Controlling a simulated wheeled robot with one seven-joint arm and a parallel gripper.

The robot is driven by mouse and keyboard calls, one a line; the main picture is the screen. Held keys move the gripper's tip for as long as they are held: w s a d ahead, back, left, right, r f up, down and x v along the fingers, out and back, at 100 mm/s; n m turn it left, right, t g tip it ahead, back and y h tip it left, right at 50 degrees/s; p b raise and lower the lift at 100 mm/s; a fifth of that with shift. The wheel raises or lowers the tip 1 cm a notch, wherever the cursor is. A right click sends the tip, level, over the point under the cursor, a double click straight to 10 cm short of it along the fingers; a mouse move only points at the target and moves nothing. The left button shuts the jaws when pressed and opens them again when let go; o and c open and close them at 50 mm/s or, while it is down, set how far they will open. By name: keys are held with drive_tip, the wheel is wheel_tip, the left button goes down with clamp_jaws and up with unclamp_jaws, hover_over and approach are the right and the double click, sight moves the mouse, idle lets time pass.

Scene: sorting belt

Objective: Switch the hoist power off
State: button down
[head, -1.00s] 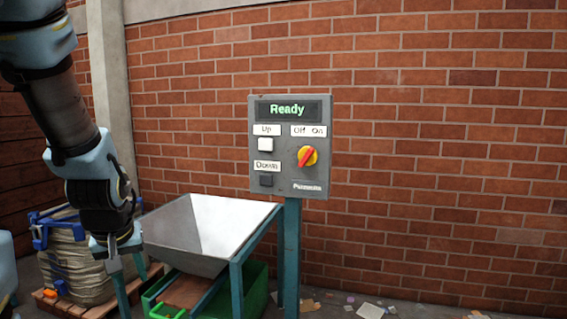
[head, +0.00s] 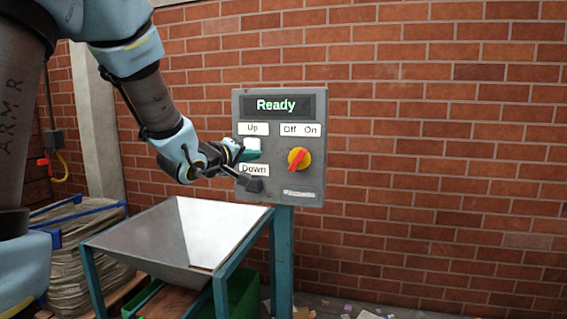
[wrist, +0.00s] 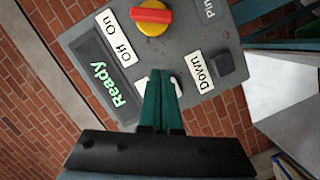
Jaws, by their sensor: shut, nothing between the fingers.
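The grey control panel (head: 312,110) stands on a teal post, and its display (head: 276,106) reads "Ready" in green. The red-and-yellow rotary switch (head: 299,159) sits under the "Off On" label, its red handle tilted to the upper right, toward "On". It also shows at the top of the wrist view (wrist: 152,17). My gripper (head: 256,155) is shut and empty, its teal fingers in front of the panel left of the switch. In the wrist view the fingers (wrist: 160,85) partly cover the white Up button. I cannot tell whether they touch it.
The dark Down button (wrist: 225,63) is beside the fingers in the wrist view. A metal hopper (head: 170,235) on a teal frame stands below my arm. A green bin (head: 243,290) is underneath. The brick wall behind and right of the panel is clear.

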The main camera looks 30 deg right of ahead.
sight(290, 161)
drive_tip(key=p+x, duration=0.3)
drive_tip(key=x, duration=0.7)
drive_tip(key=shift+s+d+f+p, duration=0.45)
drive_tip(key=shift+s+d+f, duration=0.65)
drive_tip(key=shift+s+d, duration=0.05)
